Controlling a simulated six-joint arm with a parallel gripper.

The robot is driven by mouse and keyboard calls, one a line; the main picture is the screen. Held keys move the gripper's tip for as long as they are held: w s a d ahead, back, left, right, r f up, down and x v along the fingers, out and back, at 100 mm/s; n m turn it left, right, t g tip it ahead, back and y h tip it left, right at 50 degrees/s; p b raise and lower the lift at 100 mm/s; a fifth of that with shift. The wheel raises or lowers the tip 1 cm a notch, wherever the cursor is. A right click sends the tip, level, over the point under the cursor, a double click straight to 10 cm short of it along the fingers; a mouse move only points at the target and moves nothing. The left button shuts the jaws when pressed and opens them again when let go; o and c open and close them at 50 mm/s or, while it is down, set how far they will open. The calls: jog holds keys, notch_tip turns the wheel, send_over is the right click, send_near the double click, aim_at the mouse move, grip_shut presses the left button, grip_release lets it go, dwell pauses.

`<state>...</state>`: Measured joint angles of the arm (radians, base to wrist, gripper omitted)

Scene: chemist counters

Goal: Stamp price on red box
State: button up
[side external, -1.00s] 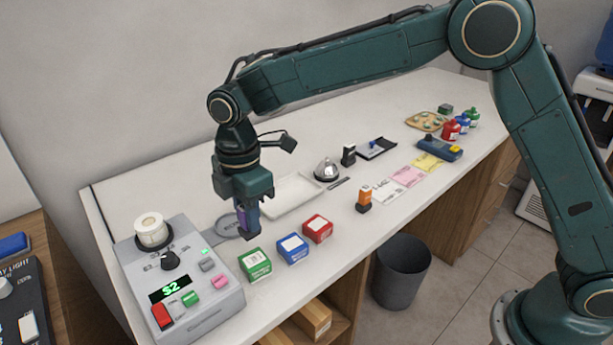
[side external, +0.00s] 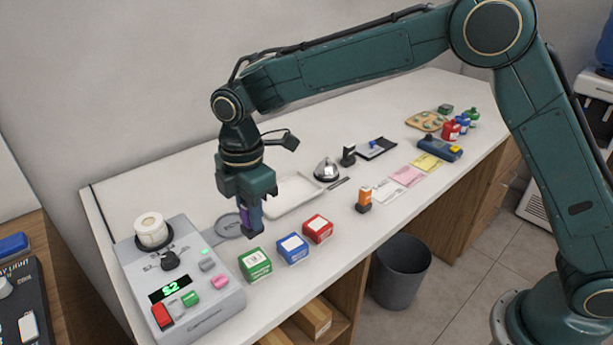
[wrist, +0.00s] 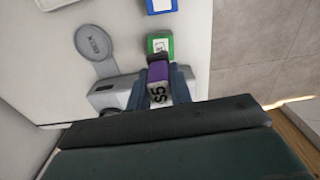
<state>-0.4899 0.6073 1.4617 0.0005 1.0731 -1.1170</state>
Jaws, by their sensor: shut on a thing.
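The red box (side external: 318,229) with a white top patch stands on the white counter, at the right end of a row with the blue box (side external: 292,249) and green box (side external: 255,265). My gripper (side external: 250,212) is shut on a purple stamp (side external: 243,216) with a dark base, upright near the green box. Whether its base touches the counter is unclear. In the wrist view the stamp (wrist: 158,73) sits between the fingers, with a white face that seems to read $5. The green box (wrist: 160,45) shows just beyond it; the red box is outside that view.
A grey machine (side external: 208,313) with a green display reading $2 stands at left. A grey round plate (side external: 226,229) lies behind the stamp. An orange stamp (side external: 364,197), bell (side external: 327,170) and white tray (side external: 293,191) are to the right. The counter's front edge is close to the boxes.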

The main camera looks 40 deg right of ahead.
jog(key=d, duration=1.5)
jog(key=shift+s+d, duration=0.35)
jog(key=shift+s, duration=0.1)
jog(key=shift+f, duration=0.15)
send_over(317, 224)
jog(key=shift+f, duration=2.8)
jog(key=shift+f, duration=0.55)
jog(key=shift+r, duration=0.1)
notch_tip(317, 224, up, 7)
jog(key=shift+d, duration=0.1)
dwell(0.8)
